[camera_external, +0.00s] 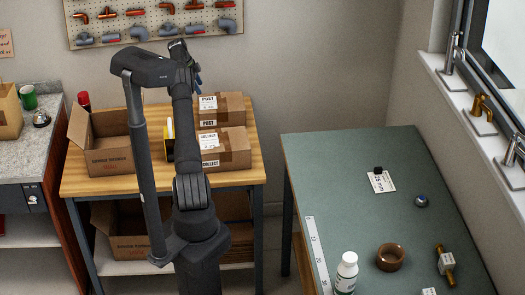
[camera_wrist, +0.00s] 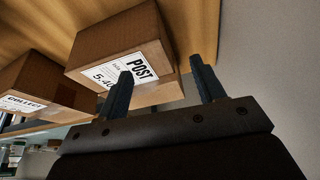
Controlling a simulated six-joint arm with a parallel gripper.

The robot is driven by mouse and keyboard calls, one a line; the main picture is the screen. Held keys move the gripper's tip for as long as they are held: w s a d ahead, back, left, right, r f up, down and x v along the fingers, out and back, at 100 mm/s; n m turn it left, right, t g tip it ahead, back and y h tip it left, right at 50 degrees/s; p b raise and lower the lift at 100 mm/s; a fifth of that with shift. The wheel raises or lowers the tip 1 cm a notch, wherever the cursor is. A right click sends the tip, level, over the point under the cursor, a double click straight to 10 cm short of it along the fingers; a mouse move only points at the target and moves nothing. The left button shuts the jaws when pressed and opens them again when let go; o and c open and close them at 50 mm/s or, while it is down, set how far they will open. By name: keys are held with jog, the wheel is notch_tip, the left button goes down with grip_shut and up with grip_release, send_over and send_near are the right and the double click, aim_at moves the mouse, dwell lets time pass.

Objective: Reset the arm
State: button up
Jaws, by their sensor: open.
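My gripper (camera_wrist: 157,75) is open in the wrist view, with its two dark fingers apart and nothing between them. In the external view my gripper (camera_external: 190,72) is raised above the back of the wooden table (camera_external: 90,184), near the wall and the boxes, and my arm partly hides it. A closed cardboard box labelled POST (camera_external: 233,103) stands at the back of that table. It also shows in the wrist view (camera_wrist: 115,40), beyond the left finger. A closed box labelled COLLECT (camera_external: 235,147) stands in front of it.
An open cardboard box (camera_external: 105,150) stands at the table's left. A green bench (camera_external: 335,165) at right bears a white bottle (camera_external: 346,272), a brown ring (camera_external: 391,256), a brass fitting (camera_external: 446,262) and a small ball (camera_external: 421,201). A pegboard (camera_external: 150,35) hangs behind my arm.

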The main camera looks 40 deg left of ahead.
jog(key=w+d+m, duration=0.1)
jog(key=w+d, duration=0.4)
jog(key=d, duration=0.7)
jog(key=w+d+r+m+g, duration=0.1)
jog(key=w+d, duration=0.4)
jog(key=d, duration=0.7)
jog(key=w+d+r+m, duration=0.1)
jog(key=w+d, duration=0.4)
jog(key=d, duration=0.7)
jog(key=shift+d+m+h, duration=0.3)
jog(key=shift+m+h, duration=0.1)
jog(key=shift+m, duration=0.2)
jog(key=shift+r, duration=0.1)
